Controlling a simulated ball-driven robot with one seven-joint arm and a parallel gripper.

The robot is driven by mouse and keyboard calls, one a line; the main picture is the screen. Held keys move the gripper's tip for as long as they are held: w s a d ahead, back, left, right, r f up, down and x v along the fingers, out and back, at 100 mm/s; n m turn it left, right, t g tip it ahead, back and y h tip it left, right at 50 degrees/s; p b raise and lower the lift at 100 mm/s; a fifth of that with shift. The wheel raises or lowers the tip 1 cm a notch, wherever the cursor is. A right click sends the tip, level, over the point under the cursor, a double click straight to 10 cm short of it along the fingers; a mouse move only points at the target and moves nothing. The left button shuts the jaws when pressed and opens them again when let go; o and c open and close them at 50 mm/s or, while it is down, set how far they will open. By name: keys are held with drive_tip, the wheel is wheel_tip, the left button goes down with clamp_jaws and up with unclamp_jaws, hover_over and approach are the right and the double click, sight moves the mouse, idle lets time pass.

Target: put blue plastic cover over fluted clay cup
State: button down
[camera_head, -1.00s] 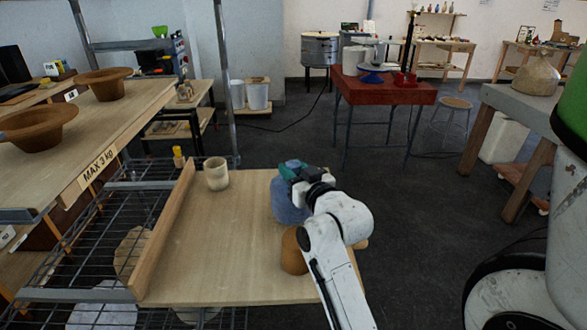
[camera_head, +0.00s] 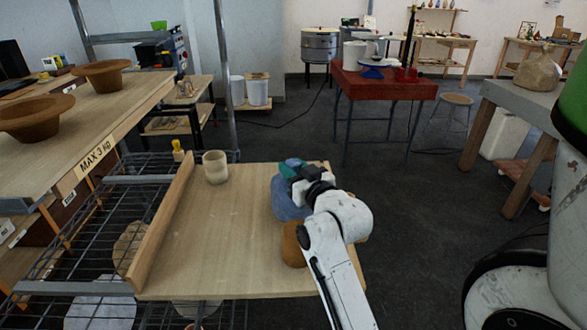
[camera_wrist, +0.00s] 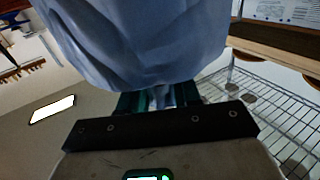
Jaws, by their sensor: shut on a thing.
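The blue plastic cover (camera_head: 287,203) is a crumpled, bag-like piece over the right part of the wooden board. My gripper (camera_head: 292,168) is shut on its upper part. In the wrist view the cover (camera_wrist: 145,40) fills the top middle, and my gripper's dark green fingers (camera_wrist: 158,98) reach up to it. A brown clay cup (camera_head: 293,243) stands just in front of the cover, partly behind my arm. A pale cream cup (camera_head: 215,167) stands at the board's back left. I cannot make out fluting on either cup. Whatever is beneath the cover is hidden.
The wooden board (camera_head: 225,240) has a raised lip (camera_head: 160,225) on its left, and its middle is clear. A wire shelf (camera_head: 75,235) and a bench (camera_head: 60,150) with two brown bowls are further left. A red table (camera_head: 385,88) stands behind.

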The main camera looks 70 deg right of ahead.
drive_tip(key=shift+f, duration=0.3)
drive_tip(key=c, duration=0.7)
unclamp_jaws()
drive_tip(key=shift+s, duration=0.1)
